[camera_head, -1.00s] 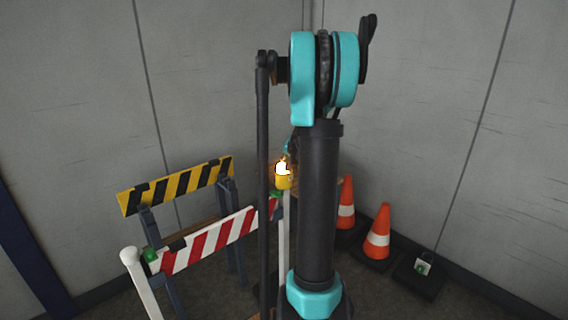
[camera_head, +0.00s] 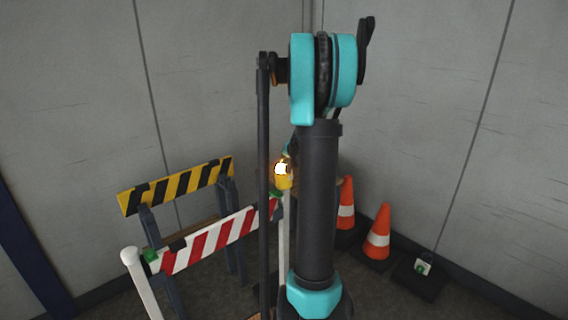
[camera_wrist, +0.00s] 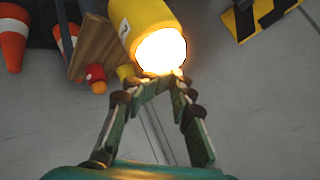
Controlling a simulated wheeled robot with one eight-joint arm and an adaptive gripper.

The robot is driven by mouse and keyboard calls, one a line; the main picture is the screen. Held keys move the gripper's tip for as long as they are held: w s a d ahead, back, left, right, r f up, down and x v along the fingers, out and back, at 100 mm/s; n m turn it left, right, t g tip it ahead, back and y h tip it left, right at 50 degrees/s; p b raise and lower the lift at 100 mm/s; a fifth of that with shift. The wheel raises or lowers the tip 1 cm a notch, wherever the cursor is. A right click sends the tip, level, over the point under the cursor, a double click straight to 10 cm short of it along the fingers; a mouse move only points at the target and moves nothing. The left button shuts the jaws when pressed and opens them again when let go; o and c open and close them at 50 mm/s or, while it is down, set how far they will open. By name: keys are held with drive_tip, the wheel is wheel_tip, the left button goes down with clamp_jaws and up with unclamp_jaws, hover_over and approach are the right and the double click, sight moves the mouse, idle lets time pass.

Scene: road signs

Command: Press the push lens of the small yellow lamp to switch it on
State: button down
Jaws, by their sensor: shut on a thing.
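The small yellow lamp (camera_head: 284,182) sits on top of a white post of the red-and-white barrier in the head view, partly behind my arm. In the wrist view the lamp's yellow body (camera_wrist: 139,18) is at the top and its push lens (camera_wrist: 161,50) glows bright white. My gripper (camera_wrist: 160,77) has its fingertips close together at the lower edge of the lens, shut on the lamp there as far as I can see. The glare hides the exact contact. In the head view my gripper is mostly hidden behind my arm.
A red-and-white barrier (camera_head: 208,241) and a yellow-and-black barrier (camera_head: 180,186) stand left of my arm. Orange cones (camera_head: 378,236) stand on the right near the wall. A wooden board (camera_wrist: 101,47) and a small red-and-yellow thing (camera_wrist: 96,78) show in the wrist view.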

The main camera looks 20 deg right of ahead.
drive_tip(key=shift+s+a+f, duration=0.1)
drive_tip(key=shift+s+a, duration=0.05)
drive_tip(key=shift+s, duration=0.1)
idle(0.3)
drive_tip(key=shift+w+r, duration=0.2)
drive_tip(key=shift+r, duration=2.8)
drive_tip(key=s+a+f+n+g, duration=0.1)
drive_tip(key=s+a+f+n, duration=0.2)
drive_tip(key=s, duration=0.8)
drive_tip(key=s+a+f+n+g, duration=0.2)
drive_tip(key=s+a+f, duration=0.5)
drive_tip(key=s+a, duration=0.4)
drive_tip(key=s+a+f+n+g, duration=0.2)
drive_tip(key=s+a+f+n, duration=0.2)
drive_tip(key=s, duration=0.9)
drive_tip(key=a+f, duration=0.1)
drive_tip(key=a, duration=0.2)
drive_tip(key=shift+s+a+n+y, duration=0.2)
drive_tip(key=shift+n+y, duration=0.1)
drive_tip(key=shift+y, duration=0.1)
drive_tip(key=shift+f, duration=0.1)
